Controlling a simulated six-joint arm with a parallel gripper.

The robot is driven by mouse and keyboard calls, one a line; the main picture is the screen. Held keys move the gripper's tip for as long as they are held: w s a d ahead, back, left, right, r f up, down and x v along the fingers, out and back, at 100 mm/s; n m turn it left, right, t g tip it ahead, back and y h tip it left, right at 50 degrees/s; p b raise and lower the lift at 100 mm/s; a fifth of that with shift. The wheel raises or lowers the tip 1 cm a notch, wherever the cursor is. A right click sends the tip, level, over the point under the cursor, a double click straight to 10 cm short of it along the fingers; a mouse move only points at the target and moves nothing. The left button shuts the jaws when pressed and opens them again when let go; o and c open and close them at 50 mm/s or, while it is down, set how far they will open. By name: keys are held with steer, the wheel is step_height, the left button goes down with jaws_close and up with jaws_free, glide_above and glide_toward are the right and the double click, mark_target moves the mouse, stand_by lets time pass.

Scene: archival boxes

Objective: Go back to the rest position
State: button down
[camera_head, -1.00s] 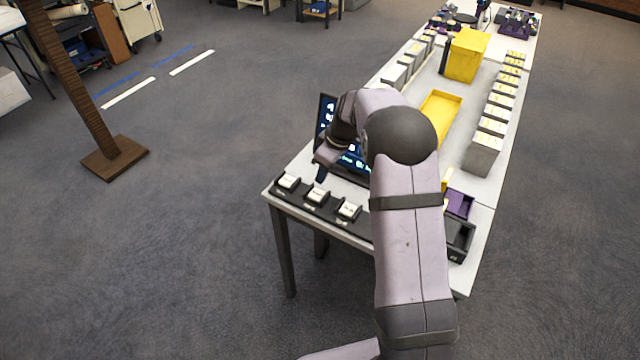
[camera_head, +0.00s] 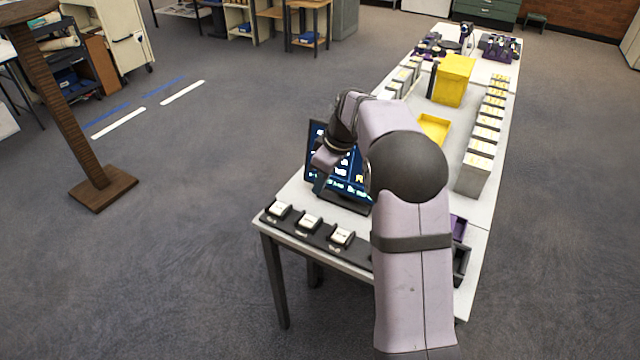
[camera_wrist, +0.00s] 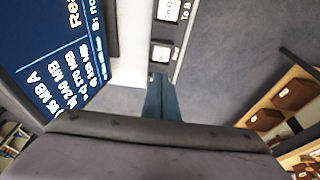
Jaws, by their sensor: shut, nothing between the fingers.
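My gripper (camera_head: 319,184) is in front of the lit screen (camera_head: 345,176), above the near left part of the white table (camera_head: 296,190). In the wrist view its dark fingers (camera_wrist: 161,98) are together with nothing between them. The screen fills the upper left of the wrist view (camera_wrist: 50,50), close to the gripper. Below the gripper, a black strip with several white-topped blocks (camera_head: 310,222) runs along the table's near edge. My forearm hides part of the table's right front.
A yellow tray (camera_head: 434,128) and a yellow box (camera_head: 453,80) stand farther back. A row of grey boxes (camera_head: 475,172) lines the right edge. A purple bin (camera_head: 458,227) is partly hidden by my arm. Floor to the left is clear up to a brown post (camera_head: 62,110).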

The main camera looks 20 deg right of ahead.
stand_by(0.4)
steer(key=s+d+f+m+g+h, duration=0.1)
steer(key=s+f+m+g, duration=0.1)
steer(key=s+f+m, duration=0.9)
steer(key=s+a+r+n+g+h, duration=0.1)
steer(key=s, duration=0.9)
steer(key=s+a+r+g, duration=0.1)
steer(key=s+a, duration=0.1)
steer(key=s, duration=0.9)
steer(key=shift+n+t, duration=0.5)
steer(key=shift+t, duration=0.3)
steer(key=shift+w+a+r+p, duration=0.1)
steer(key=shift+a+r+p, duration=0.15)
steer(key=shift+r, duration=0.5)
steer(key=shift+w+a+r+p, duration=0.1)
steer(key=shift+a+r+p, duration=0.15)
steer(key=shift+r, duration=0.55)
steer(key=shift+w+a+r+p, duration=0.1)
steer(key=shift+a+r+p, duration=0.15)
steer(key=shift+r, duration=0.5)
